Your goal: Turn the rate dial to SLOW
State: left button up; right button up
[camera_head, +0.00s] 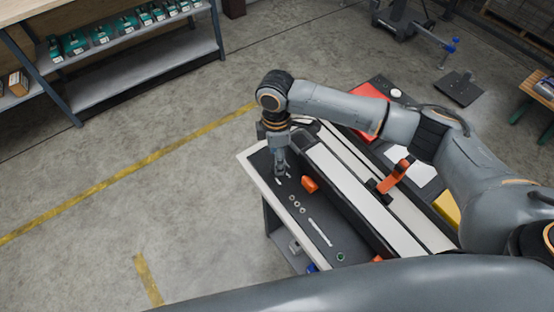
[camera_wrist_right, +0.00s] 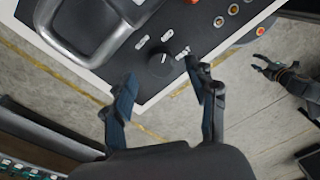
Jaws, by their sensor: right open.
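The rate dial (camera_wrist_right: 160,64) is a round black knob on the dark panel in the right wrist view, with a light pointer mark. Small white labels (camera_wrist_right: 167,36) sit around it, too small to read. My right gripper (camera_wrist_right: 164,88) is open, its two dark fingers apart on either side of the dial in that view; I cannot tell if they touch it. In the head view my right gripper (camera_head: 280,172) points down over the panel's far-left end and hides the dial. My left gripper (camera_wrist_right: 264,67) appears at the right of the wrist view, fingers apart, away from the panel.
The dark control panel (camera_head: 327,207) also carries a red-orange knob (camera_head: 309,184) and several round buttons (camera_head: 297,203). A strapping machine with pale rails (camera_head: 350,185) and an orange handle (camera_head: 397,174) stands beside it. Open floor (camera_head: 180,210) lies to the left.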

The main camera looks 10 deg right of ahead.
notch_tip(320, 180, down, 2)
jog(key=shift+s+f, duration=0.1)
jog(key=shift+f, duration=0.45)
jog(key=c, duration=1.1)
pick_arm(q)
jog(key=shift+w+d+r, duration=0.1)
jog(key=shift+d+r, duration=0.05)
jog(key=shift+r, duration=0.1)
pick_arm(e)
jog(key=shift+c, duration=0.2)
